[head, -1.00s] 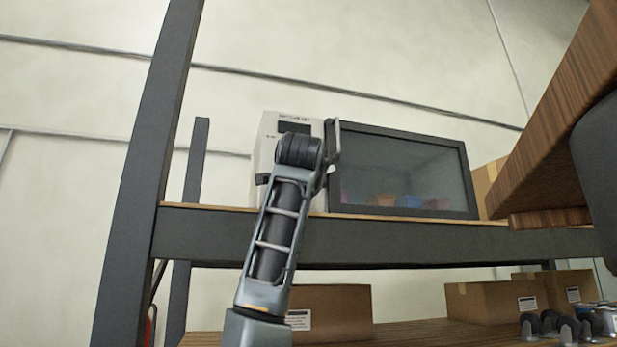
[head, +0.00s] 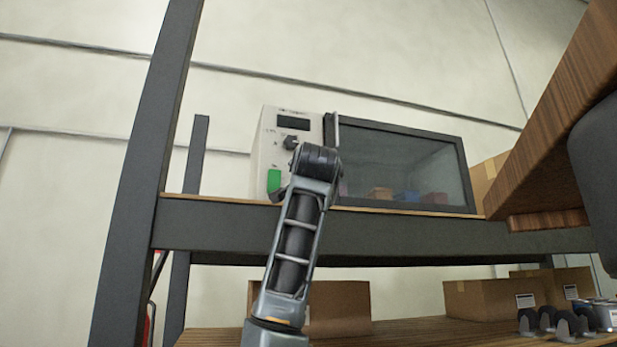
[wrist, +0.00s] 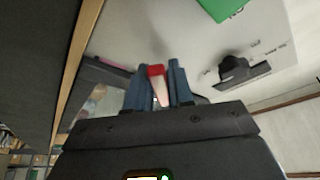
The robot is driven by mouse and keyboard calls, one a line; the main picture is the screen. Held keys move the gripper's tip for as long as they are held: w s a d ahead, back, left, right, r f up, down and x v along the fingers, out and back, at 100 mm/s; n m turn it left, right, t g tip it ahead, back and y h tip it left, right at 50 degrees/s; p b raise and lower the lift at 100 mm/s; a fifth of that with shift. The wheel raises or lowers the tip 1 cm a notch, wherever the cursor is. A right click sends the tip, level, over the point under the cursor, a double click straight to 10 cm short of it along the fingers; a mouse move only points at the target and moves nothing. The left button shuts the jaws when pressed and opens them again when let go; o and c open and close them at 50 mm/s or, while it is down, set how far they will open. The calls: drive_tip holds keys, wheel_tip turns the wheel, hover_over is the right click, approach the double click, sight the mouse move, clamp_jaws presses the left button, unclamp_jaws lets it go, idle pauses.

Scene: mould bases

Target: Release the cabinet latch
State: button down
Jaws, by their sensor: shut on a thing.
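The cabinet (head: 268,155) is a white box on the shelf with a dark-framed glass door (head: 400,160), which looks closed. A vertical grey handle (head: 336,130) stands at the door's left edge. In the wrist view my gripper (wrist: 157,75) is shut on a small red-tipped, pale latch lever (wrist: 158,86), held between its two blue-grey fingers. The lever lies near the border of the white panel (wrist: 160,30) and the dark door. Its lower end is hidden by the gripper body. In the head view my arm hides the gripper and the lever.
The panel bears a green button (head: 274,181) and a black knob (head: 290,143). A dark shelf beam (head: 330,236) runs below the cabinet, and a dark post (head: 145,170) stands left. Cardboard boxes (head: 495,297) sit on the lower shelf. A wooden board (head: 540,130) juts in at right.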

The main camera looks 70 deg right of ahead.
drive_tip(key=shift+s+d+f+n+t+y+b, duration=0.25)
drive_tip(key=shift+n+t, duration=0.65)
drive_tip(key=shift+n, duration=1.05)
drive_tip(key=shift+s+d+f+n+t+y+b, duration=0.1)
drive_tip(key=shift+s+d+n+t+y+b, duration=0.25)
drive_tip(key=shift+n+t, duration=1.05)
drive_tip(key=shift+s+d+f+n+t+y+b, duration=0.2)
drive_tip(key=shift+s+n+t+y, duration=0.25)
drive_tip(key=shift+n, duration=2)
drive_tip(key=c, duration=1.1)
unclamp_jaws()
drive_tip(key=shift+r, duration=0.1)
